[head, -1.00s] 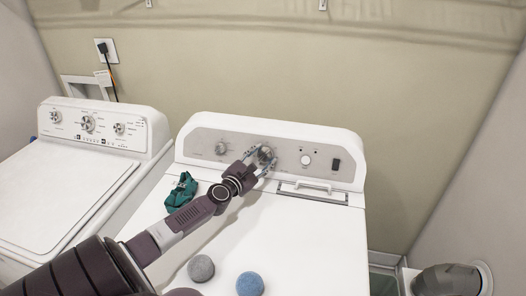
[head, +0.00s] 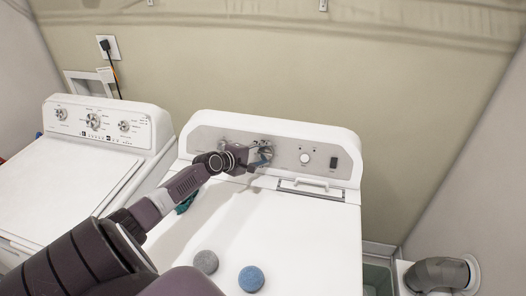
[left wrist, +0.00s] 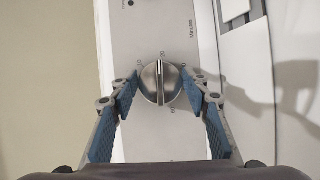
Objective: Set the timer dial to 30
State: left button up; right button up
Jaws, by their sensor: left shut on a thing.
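The timer dial (left wrist: 160,82) is a round silver knob on the grey control panel of the right-hand white machine (head: 300,225). In the left wrist view its ridge stands upright in the picture, its top end towards a mark that looks like 20. Small numbers ring it; the word Minutes is printed to the right. My left gripper (left wrist: 160,98) is shut on the dial, a blue-padded finger on each side. In the head view my left gripper (head: 264,153) reaches the panel and partly hides the dial. My right gripper is not in view.
A small white knob (head: 305,158) and a black switch (head: 333,163) sit right of the dial. A grey ball (head: 205,262), a blue ball (head: 251,279) and a partly hidden teal cloth (head: 185,205) lie on the machine top. Another white machine (head: 55,195) stands left.

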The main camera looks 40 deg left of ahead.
pick_arm(q)
jog(key=m+g+p, duration=0.1)
jog(key=m+p, duration=0.1)
jog(key=m, duration=0.1)
jog(key=shift+d+r+g, duration=0.1)
jog(key=shift+r+g, duration=0.1)
jog(key=shift+g, duration=0.2)
jog(key=m+g+p, duration=0.1)
jog(key=m, duration=0.1)
jog(key=shift+m+p, duration=0.4)
jog(key=shift+f+m+g+y+p, duration=0.15)
jog(key=shift+m+g+y+p, duration=0.25)
jog(key=shift+m, duration=0.6)
jog(key=shift+d+f+m+g+y, duration=0.1)
jog(key=shift+m+g+y, duration=0.2)
jog(key=shift+m+g, duration=0.4)
jog(key=shift+f+m, duration=0.1)
jog(key=shift+m, duration=0.2)
jog(key=o, duration=1.2)
jog(key=shift+c, duration=0.2)
jog(key=shift+w, duration=0.1)
jog(key=shift+r, duration=0.25)
